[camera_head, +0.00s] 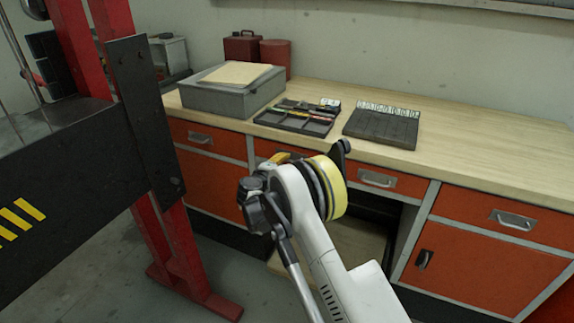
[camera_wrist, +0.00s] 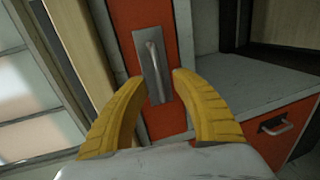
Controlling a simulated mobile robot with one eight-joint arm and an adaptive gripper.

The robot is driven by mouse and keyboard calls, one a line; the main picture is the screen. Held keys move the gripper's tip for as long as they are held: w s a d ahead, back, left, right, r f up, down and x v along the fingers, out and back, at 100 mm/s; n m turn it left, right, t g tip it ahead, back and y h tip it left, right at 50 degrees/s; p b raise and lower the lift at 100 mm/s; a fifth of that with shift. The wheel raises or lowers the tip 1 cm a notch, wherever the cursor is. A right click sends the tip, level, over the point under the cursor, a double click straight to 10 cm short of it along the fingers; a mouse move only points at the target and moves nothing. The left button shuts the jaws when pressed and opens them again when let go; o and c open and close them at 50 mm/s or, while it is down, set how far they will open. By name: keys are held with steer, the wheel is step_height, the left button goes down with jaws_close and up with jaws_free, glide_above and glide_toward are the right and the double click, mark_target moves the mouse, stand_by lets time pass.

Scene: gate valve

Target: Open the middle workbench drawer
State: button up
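The workbench's middle drawer front (camera_head: 404,186) is orange, under the worktop, and looks closed. A metal handle (camera_head: 377,178) shows on it, right of my gripper. More orange front (camera_head: 264,147) shows left of my wrist; whether it is the same drawer is unclear. My gripper (camera_wrist: 158,80) has two yellow fingers spread apart. In the wrist view a metal handle (camera_wrist: 153,62) on a grey plate, on an orange front (camera_wrist: 123,14), lies between the fingertips with gaps on both sides. I see no contact. In the head view my wrist hides most of the fingers.
The wooden worktop (camera_head: 490,146) carries a grey box (camera_head: 215,98), a tool tray (camera_head: 305,118) and a dark case (camera_head: 383,128). An open bay (camera_head: 375,215) lies under the middle section. The right drawer (camera_head: 470,210) is closed. A red and black post (camera_head: 150,120) stands left.

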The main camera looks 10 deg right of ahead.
steer(key=shift+b+x, duration=0.3)
steer(key=shift+x, duration=1.1)
jaws_close()
